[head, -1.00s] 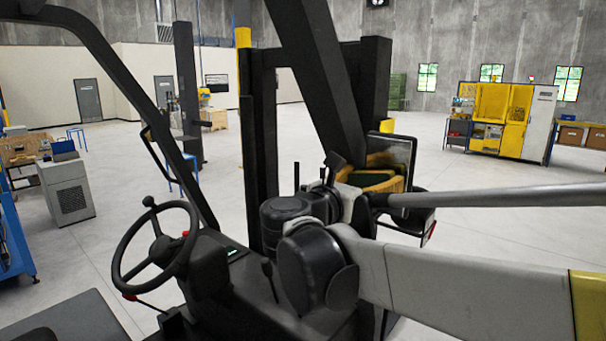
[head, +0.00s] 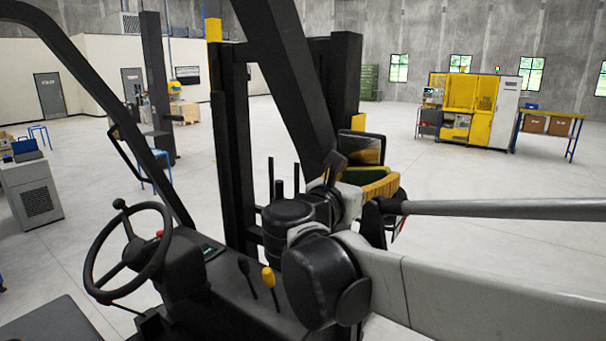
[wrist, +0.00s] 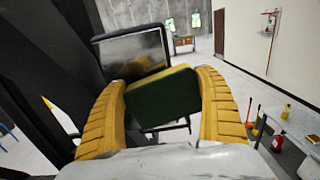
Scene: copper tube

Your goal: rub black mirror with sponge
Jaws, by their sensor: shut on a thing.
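My gripper (wrist: 163,92) is shut on a sponge (wrist: 162,100), dark green with a yellow edge, held between its two yellow ribbed fingers. The black mirror (wrist: 130,55), a dark-framed rectangle, is just beyond and above the sponge in the wrist view. The sponge overlaps the mirror's lower right part there; I cannot tell whether they touch. In the head view the mirror (head: 369,149) is right of the slanted dark post, just above the sponge (head: 355,176) and my gripper (head: 366,181). My wrist and arm hide part of this area.
A black vehicle frame with a steering wheel (head: 129,254), levers and thick posts (head: 233,165) stands close on the left. A yellow machine (head: 470,107) and a table (head: 546,128) are far off right. Open floor lies between. The wrist view shows a white bench (wrist: 287,145) at right.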

